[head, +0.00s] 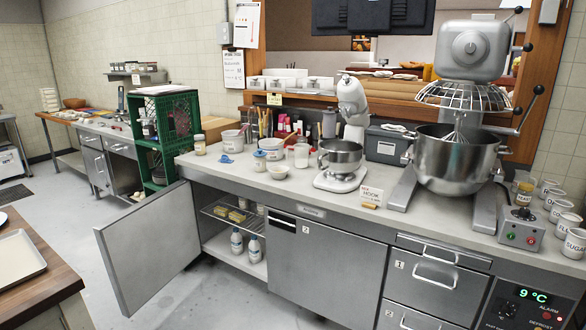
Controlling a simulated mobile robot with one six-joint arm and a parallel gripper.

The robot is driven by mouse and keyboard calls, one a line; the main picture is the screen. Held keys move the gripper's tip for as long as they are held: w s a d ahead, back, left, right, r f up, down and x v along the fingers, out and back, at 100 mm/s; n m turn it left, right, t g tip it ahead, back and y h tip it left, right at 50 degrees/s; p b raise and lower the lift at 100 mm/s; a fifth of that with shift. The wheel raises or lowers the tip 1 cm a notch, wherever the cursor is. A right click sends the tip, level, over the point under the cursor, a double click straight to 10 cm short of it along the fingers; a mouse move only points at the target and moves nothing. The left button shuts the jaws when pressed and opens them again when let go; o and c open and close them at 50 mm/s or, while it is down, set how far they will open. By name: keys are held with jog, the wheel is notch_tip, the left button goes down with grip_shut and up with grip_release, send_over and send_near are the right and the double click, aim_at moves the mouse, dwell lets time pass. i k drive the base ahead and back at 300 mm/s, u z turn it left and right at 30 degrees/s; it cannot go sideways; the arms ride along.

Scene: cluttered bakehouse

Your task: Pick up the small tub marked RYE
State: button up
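A row of small white tubs stands along the right end of the steel counter in the head view. The nearest tub (574,245) reads SUGAR, and the one behind it (567,225) seems to read FLOUR. The tubs farther back (560,209) have marks too small to read, so I cannot tell which one, if any, says RYE. A small jar with a yellow label (523,195) stands left of the row; its word is not clear. My gripper is not in view.
A control box (521,229) and a large mixer (457,160) stand left of the tubs. A smaller mixer (342,158), white containers (272,149) and a green crate stack (178,115) are farther left. A cupboard door (150,250) hangs open into the floor space.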

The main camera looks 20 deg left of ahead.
aim_at(259, 162)
jog(key=u, duration=0.1)
jog(key=k, duration=0.2)
jog(key=u, duration=0.3)
jog(key=i, duration=1.45)
jog(key=u, duration=0.9)
jog(key=i, duration=0.7)
jog(key=u, duration=0.7)
jog(key=i, duration=0.5)
jog(key=u, duration=0.7)
jog(key=i, duration=0.45)
jog(key=u, duration=0.2)
